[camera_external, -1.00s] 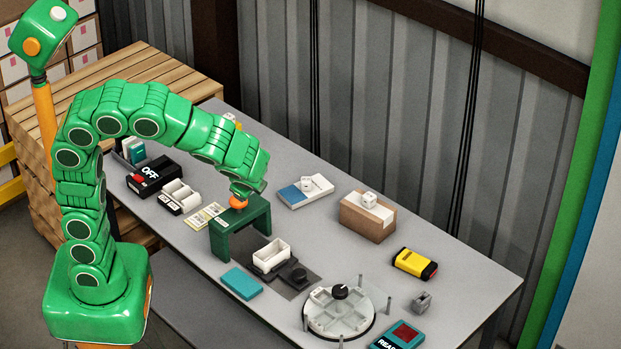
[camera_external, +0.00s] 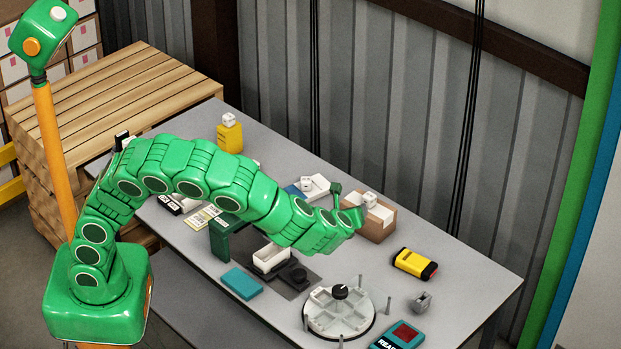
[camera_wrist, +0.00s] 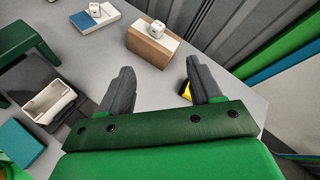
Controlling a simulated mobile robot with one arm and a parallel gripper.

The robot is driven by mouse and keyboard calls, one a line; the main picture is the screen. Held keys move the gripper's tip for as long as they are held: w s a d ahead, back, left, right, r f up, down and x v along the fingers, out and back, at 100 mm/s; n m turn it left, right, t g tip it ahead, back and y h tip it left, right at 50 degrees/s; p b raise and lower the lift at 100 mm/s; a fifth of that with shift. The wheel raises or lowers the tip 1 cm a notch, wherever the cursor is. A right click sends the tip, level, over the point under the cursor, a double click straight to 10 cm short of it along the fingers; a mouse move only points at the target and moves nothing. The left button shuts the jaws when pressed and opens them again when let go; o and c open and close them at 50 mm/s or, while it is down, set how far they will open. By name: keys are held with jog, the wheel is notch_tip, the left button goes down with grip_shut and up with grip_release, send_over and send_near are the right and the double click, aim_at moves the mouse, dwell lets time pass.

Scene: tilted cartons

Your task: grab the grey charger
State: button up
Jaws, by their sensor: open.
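A small grey block-like item (camera_external: 422,303), which looks like the grey charger, stands on the table near its right front edge, below the yellow device. I cannot make it out in the wrist view. My gripper (camera_external: 350,205) is in the air over the table, in front of the brown carton, to the upper left of the grey item and well apart from it. In the wrist view my gripper (camera_wrist: 160,85) has its two dark fingers spread wide, with only bare grey table between them.
A brown carton (camera_external: 367,224) with a white die stands beyond my gripper. A yellow-black device (camera_external: 414,264), a round divided tray with posts (camera_external: 371,322) and a teal device (camera_external: 398,336) surround the grey item. A green stand (camera_external: 219,244) is left. Table is bare between carton and tray.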

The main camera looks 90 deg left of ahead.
jog(key=w+d+f+m+t, duration=0.3)
jog(key=w+d+f+m, duration=0.2)
jog(key=w+d+f, duration=0.3)
jog(key=m+t+h, duration=0.3)
jog(key=m, duration=0.2)
send_near(419, 301)
jog(key=x, duration=0.4)
jog(key=shift+w+a+f, duration=0.15)
jog(key=shift+a, duration=0.15)
jog(key=shift+w+a+f+y, duration=0.15)
jog(key=shift+w+a+f, duration=0.15)
jog(key=shift+w+a, duration=0.25)
jog(key=shift+w+a+f+y, duration=0.15)
jog(key=shift+w+a+f, duration=0.25)
jog(key=shift+w, duration=0.2)
jog(key=x, duration=0.2)
jog(key=shift+w+a+f, duration=0.15)
jog(key=shift+w+f, duration=0.05)
jog(key=shift+f, duration=0.1)
jog(key=shift+x, duration=0.8)
jog(key=shift+r, duration=0.1)
jog(key=c, duration=1.1)
jog(key=shift+o, duration=0.2)
jog(key=shift+r, duration=0.1)
